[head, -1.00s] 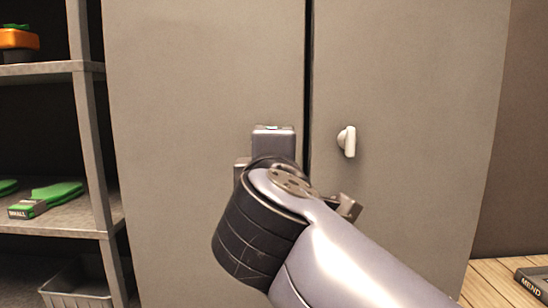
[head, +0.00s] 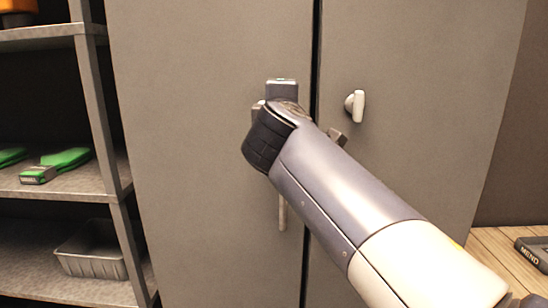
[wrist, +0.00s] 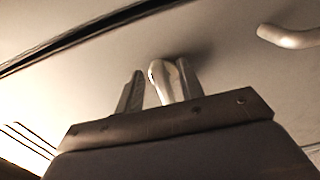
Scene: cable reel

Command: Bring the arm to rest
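My gripper (wrist: 162,80) is at the left door of a grey cabinet (head: 210,60). In the wrist view its two fingers stand apart, with a pale handle piece (wrist: 170,82) between them. A gap shows between the left finger and this piece; contact on the right side is unclear. In the head view my wrist and forearm hide the fingers. A pale bar (head: 282,212) shows below my wrist on the left door. A curved pale piece also shows at the right edge of the wrist view (wrist: 290,38).
The right door carries a small pale handle (head: 357,104), close to my wrist. Both doors look shut, with a dark seam between them. A metal shelf unit (head: 95,110) stands at left with green items (head: 62,163) and a tray (head: 92,250). A wooden surface (head: 490,250) is at lower right.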

